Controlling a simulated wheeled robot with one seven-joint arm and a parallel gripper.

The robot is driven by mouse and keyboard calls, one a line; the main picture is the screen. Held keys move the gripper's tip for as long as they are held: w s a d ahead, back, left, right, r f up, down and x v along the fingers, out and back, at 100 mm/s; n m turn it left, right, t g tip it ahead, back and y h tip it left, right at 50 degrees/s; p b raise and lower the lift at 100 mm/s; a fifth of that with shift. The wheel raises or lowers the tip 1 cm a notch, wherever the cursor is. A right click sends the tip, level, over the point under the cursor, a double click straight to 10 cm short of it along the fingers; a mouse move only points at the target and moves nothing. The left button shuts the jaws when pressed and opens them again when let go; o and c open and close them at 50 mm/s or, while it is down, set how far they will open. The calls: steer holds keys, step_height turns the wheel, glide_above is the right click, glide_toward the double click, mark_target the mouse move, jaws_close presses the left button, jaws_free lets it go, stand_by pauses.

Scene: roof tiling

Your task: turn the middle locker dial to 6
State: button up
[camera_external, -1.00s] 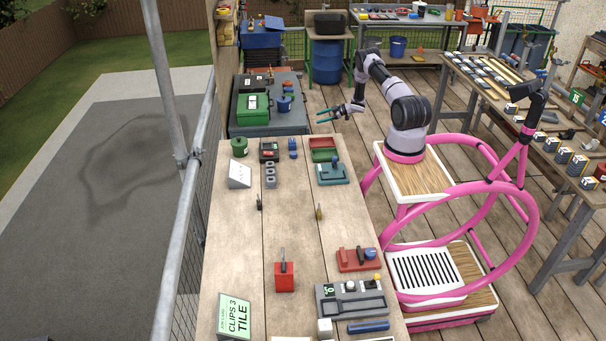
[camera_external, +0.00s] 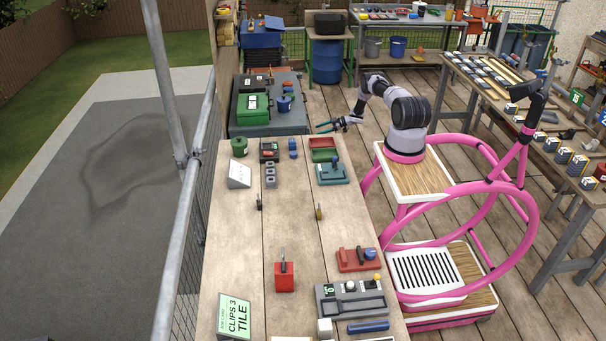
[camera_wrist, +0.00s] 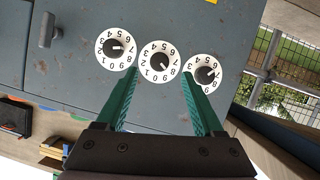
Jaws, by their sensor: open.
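In the wrist view, the middle dial (camera_wrist: 159,61) is a white numbered ring with a dark round knob on a grey locker door (camera_wrist: 70,70). A small light mark on its knob points to the lower right, seemingly near 8. The left dial (camera_wrist: 116,48) and right dial (camera_wrist: 203,74) sit on either side. My gripper (camera_wrist: 158,76) is open, its two green fingers pointing at the door and straddling the middle dial's lower part in the picture. I cannot tell whether they touch it. In the external view my gripper (camera_external: 327,126) is beyond the bench; the dials do not show there.
The locker handle (camera_wrist: 46,30) stands out at upper left in the wrist view. Mesh fencing (camera_wrist: 280,70) is at right. In the external view, a wooden bench (camera_external: 285,220) with several tools and boxes lies in front of my gripper.

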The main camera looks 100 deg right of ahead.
steer(key=shift+x, duration=2.8)
jaws_close()
